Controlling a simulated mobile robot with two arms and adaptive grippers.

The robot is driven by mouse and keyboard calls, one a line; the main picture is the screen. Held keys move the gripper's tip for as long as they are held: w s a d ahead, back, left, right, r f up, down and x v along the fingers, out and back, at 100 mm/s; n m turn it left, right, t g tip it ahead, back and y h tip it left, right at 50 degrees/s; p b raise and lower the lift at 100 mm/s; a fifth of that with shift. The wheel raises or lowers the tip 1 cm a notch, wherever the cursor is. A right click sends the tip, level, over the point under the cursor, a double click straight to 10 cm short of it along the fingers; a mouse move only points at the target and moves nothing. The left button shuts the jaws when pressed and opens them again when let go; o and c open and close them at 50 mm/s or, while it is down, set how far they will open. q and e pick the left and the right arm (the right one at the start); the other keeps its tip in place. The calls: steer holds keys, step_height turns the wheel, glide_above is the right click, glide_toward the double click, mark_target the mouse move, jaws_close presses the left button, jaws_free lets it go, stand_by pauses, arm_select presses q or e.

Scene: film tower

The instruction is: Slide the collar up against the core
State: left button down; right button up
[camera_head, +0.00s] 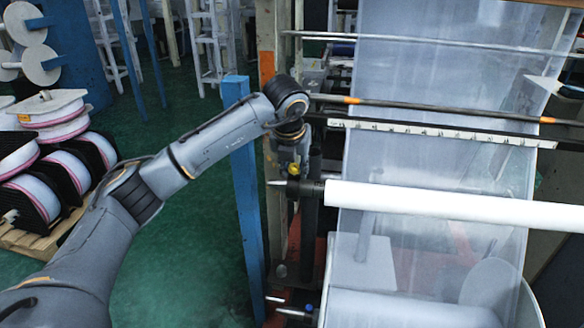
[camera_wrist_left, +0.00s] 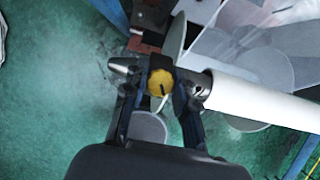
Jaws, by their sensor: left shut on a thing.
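The white core (camera_head: 450,206) is a long roll lying across the right of the head view. In the left wrist view the core (camera_wrist_left: 260,100) runs off to the right. A shaft with a pointed metal tip (camera_head: 274,183) sticks out of its left end. The dark collar (camera_head: 309,190) with a yellow knob (camera_wrist_left: 160,82) sits on the shaft beside the core's left end. My left gripper (camera_wrist_left: 158,92) is shut on the collar, one finger on each side of the knob. My right gripper is not in view.
A translucent film web (camera_head: 430,90) hangs behind the core. A blue post (camera_head: 245,200) stands just left of the shaft tip. Film reels (camera_head: 60,150) on a pallet stand at the far left. Green floor (camera_head: 190,240) is clear between them.

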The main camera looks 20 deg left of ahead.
mark_target(319, 183)
arm_select(q)
steer(key=d, duration=0.2)
steer(key=w+d, duration=0.1)
steer(key=d, duration=0.2)
steer(key=shift+w+d, duration=0.1)
steer(key=shift+w, duration=0.05)
steer(key=shift+d, duration=0.35)
